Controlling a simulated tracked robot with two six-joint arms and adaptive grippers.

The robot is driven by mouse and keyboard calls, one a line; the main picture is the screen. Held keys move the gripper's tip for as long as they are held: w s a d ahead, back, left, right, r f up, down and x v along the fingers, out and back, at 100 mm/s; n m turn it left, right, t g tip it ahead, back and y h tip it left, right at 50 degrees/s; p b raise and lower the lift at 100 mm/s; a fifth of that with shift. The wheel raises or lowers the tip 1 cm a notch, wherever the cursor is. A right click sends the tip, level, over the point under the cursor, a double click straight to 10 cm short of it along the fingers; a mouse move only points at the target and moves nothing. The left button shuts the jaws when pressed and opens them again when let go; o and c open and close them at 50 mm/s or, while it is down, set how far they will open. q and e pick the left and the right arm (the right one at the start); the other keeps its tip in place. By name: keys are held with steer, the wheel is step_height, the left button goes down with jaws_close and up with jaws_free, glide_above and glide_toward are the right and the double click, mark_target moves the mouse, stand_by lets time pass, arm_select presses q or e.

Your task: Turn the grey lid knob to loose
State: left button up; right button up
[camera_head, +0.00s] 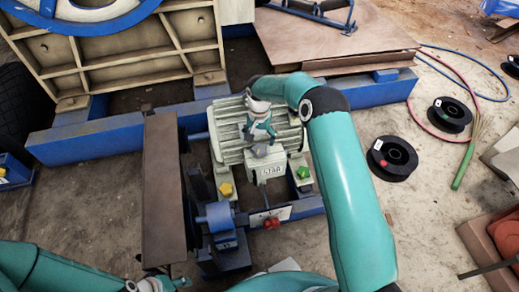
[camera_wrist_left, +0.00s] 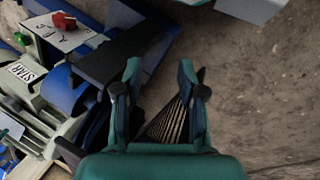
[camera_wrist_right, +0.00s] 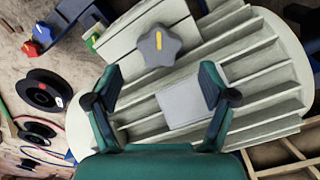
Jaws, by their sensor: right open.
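The grey lid knob (camera_wrist_right: 160,48) is star-shaped with a yellow mark. In the right wrist view it sits on the ribbed pale motor housing (camera_wrist_right: 140,35), just beyond my right fingertips. In the head view the knob (camera_head: 261,149) shows just below my right gripper (camera_head: 259,138), which reaches down over the motor housing. My right gripper (camera_wrist_right: 157,78) is open, with nothing between its fingers. My left gripper (camera_wrist_left: 160,68) is open and empty in the left wrist view, beside the blue drive parts; only a part of it shows at the head view's bottom edge.
A yellow knob (camera_head: 226,189), a green knob (camera_head: 303,172) and a red knob on a lettered plate (camera_head: 271,222) surround the motor. A brown belt guard (camera_head: 164,190) stands at left. Black spools (camera_head: 392,158) lie on the ground at right.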

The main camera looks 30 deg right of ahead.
mark_target(259, 148)
steer(key=shift+f+b, duration=0.5)
steer(key=shift+f, duration=2.25)
steer(key=c, duration=1.2)
